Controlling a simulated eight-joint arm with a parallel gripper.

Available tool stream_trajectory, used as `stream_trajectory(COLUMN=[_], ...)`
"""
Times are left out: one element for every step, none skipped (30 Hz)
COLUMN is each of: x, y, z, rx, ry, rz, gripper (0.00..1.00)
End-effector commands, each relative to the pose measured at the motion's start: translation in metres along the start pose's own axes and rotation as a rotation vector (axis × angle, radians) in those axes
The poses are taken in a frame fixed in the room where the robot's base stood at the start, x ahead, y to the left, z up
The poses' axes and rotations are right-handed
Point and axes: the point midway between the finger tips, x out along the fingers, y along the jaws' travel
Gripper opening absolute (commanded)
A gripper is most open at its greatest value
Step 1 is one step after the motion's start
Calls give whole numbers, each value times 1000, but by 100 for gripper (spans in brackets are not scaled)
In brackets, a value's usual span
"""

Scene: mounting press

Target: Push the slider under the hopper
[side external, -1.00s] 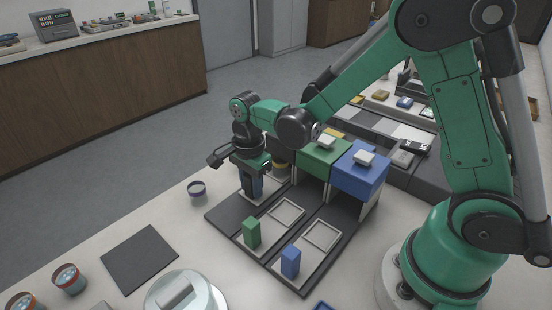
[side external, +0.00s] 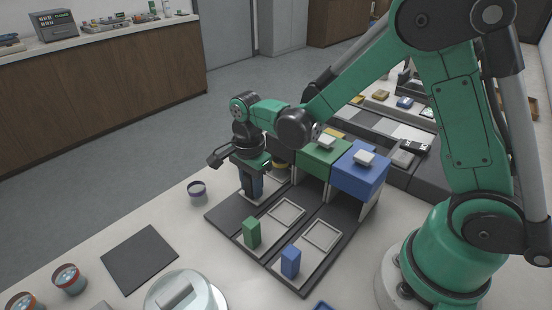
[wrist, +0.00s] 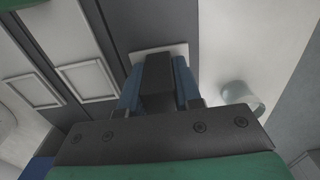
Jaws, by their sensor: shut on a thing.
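My gripper (side external: 251,188) points down at the far left lane of the dark press base (side external: 228,213). In the wrist view its blue fingers (wrist: 158,85) are shut on an upright dark handle (wrist: 158,72). A pale slider plate (wrist: 158,50) shows just behind that handle. Two other pale sliders lie in neighbouring lanes, one with a green handle (side external: 252,233) and one with a blue handle (side external: 290,262). A green hopper (side external: 322,158) and a blue hopper (side external: 362,170) stand at the back of those lanes. My arm hides the area behind the held handle, so its hopper is not clear.
A small cup (side external: 196,189) stands left of the base and also shows in the wrist view (wrist: 242,97). Bare table lies between cup and mat.

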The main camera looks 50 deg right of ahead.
Motion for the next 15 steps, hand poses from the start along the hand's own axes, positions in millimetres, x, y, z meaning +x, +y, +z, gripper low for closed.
stream_trajectory(x=[0,0,0,0,0,0,0,0,0,0,0,0,0,0,0], y=[1,1,1,0,0,0,0,0,0,0,0,0,0,0,0], z=[0,0,-2,-5,-9,-15,-21,-25,-31,-34,-37,-39,-40,-41,-41], rx=[-1,-1,0,1,2,5,5,6,5,5,5,3,2,2,2], ry=[0,0,0,1,1,1,1,2,2,2,3,3,3,4,5], rz=[3,3,3,3,3,3,3,3,3,4,3,4,3,3,3], gripper=[0,0,0,0,0,0,0,0,0,0,0,0,0,0,0])
